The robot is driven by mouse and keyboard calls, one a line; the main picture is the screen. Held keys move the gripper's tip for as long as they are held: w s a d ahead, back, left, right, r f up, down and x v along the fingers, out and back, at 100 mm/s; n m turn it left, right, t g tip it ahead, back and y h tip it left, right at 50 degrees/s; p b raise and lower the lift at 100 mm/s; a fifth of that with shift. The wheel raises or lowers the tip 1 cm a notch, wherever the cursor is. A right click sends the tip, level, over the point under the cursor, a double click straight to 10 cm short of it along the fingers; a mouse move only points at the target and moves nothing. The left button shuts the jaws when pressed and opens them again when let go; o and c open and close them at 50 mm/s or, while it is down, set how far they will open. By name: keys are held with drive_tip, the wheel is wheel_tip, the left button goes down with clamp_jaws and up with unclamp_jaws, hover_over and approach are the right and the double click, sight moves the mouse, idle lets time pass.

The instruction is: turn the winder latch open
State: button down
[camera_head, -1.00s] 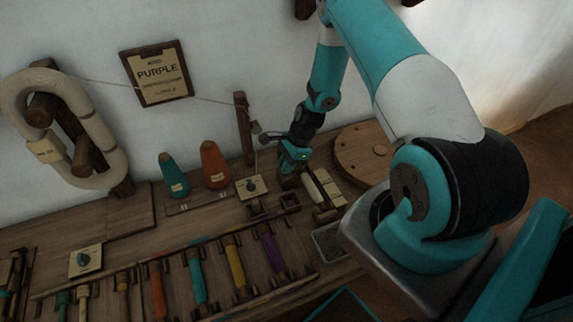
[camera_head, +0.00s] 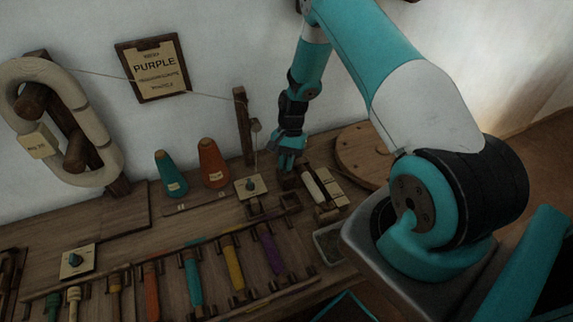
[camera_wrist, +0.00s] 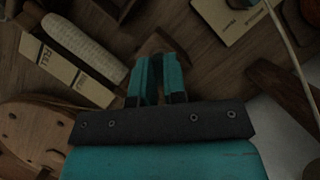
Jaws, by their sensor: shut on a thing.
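My gripper (camera_head: 287,163) points down at the bench, just left of the winder's pale bobbin. In the wrist view its two teal fingers (camera_wrist: 156,80) are close together at a small dark wooden piece, the winder latch (camera_wrist: 158,43). The fingers are shut on it and hide part of it, so its exact angle is hard to tell. The winder's pale bobbin (camera_head: 313,184) lies beside it; it also shows in the wrist view (camera_wrist: 85,47) next to a plate (camera_wrist: 65,72) marked "FULL".
Teal (camera_head: 168,172) and orange (camera_head: 212,165) cones stand farther left. A round wooden board (camera_head: 362,152) lies right. A rack of coloured bobbins (camera_head: 232,262) fills the front.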

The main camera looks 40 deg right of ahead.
drive_tip(key=n, duration=0.3)
drive_tip(key=n+g+h+b, duration=0.1)
drive_tip(key=shift+a+f+n, duration=0.2)
drive_tip(key=shift+a+n, duration=0.05)
drive_tip(key=shift+n, duration=0.05)
drive_tip(key=shift+s+n+g+h, duration=0.1)
drive_tip(key=shift+n+g+h, duration=0.4)
drive_tip(key=shift+n, duration=1)
drive_tip(key=c, duration=1.2)
unclamp_jaws()
drive_tip(key=shift+a, duration=0.1)
drive_tip(key=shift+d, duration=0.2)
drive_tip(key=shift+r, duration=0.1)
